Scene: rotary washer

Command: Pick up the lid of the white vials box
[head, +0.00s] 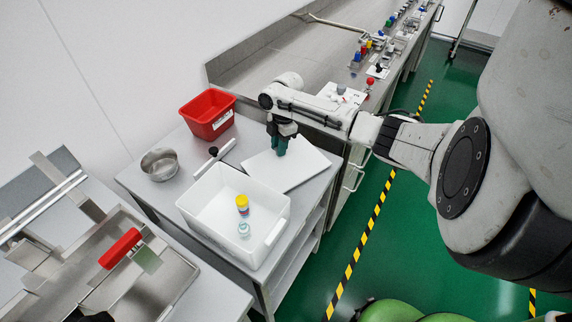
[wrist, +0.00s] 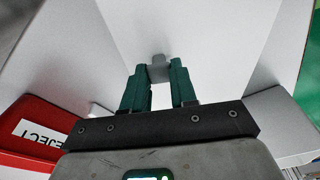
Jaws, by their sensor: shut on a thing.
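The white vials box (head: 205,208) stands open on a steel table. Inside it are a vial with a yellow cap (head: 242,203) and a vial with a pale cap (head: 244,230). Its flat white lid (head: 305,167) is beside the box, at its back right side in the head view. The lid also fills much of the wrist view (wrist: 225,40). My gripper (head: 279,150) is over the lid, fingers pointing down. In the wrist view my gripper (wrist: 160,82) is shut on the lid's grey knob (wrist: 158,68). I cannot tell whether the lid is clear of the table.
A red bin (head: 208,118) and a metal bowl (head: 159,164) stand at the table's back left. A black-knobbed handle (head: 214,152) lies near the box. A steel station with a red handle (head: 120,248) is at lower left. A bench with small parts runs behind.

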